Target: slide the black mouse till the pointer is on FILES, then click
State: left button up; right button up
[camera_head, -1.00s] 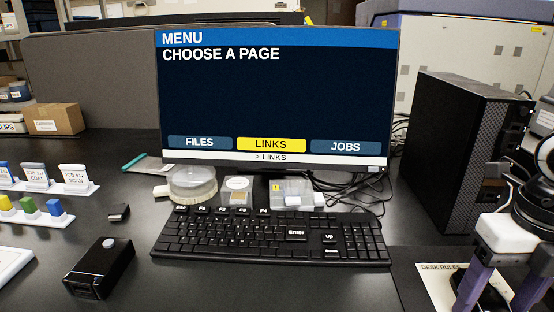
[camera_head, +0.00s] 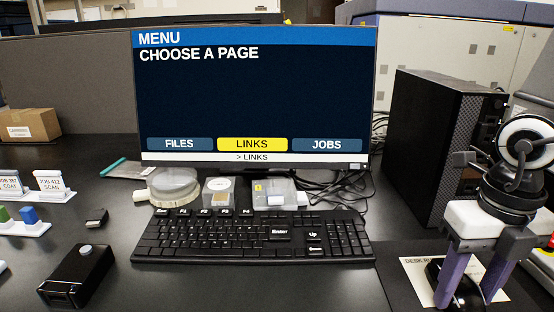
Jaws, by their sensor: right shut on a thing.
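The monitor (camera_head: 255,95) shows a MENU page reading CHOOSE A PAGE. Its FILES button (camera_head: 180,144) is blue, at the left of the row. The LINKS button (camera_head: 252,144) is yellow, and the line below reads "> LINKS". The JOBS button (camera_head: 326,145) is blue. My right gripper (camera_head: 467,296) points down at the lower right, its purple fingers shut on the black mouse (camera_head: 460,291). The mouse is on the dark mat and partly hidden by the fingers. My left gripper is not in view.
A black keyboard (camera_head: 250,240) lies left of the mat (camera_head: 395,290). A DESK RULES sheet (camera_head: 418,268) lies under the gripper. A black computer tower (camera_head: 430,140) stands behind. A black box with a grey button (camera_head: 76,275) sits at the left front.

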aim_at(414, 294)
jog(key=shift+w+a+f+b, duration=0.1)
jog(key=shift+w+a+b, duration=0.2)
jog(key=shift+a, duration=0.6)
jog(key=shift+w+a+r+b, duration=0.15)
jog(key=shift+a+b, duration=0.25)
jog(key=shift+a, duration=0.45)
jog(key=shift+w+a+f+b, duration=0.15)
jog(key=shift+w+a+b, duration=0.2)
jog(key=shift+a, duration=0.55)
jog(key=shift+w+a, duration=0.15)
jog(key=shift+a, duration=0.45)
jog(key=o, duration=1.2)
jog(key=shift+c, duration=0.3)
notch_tip(414, 294, up, 7)
jog(key=p, duration=0.4)
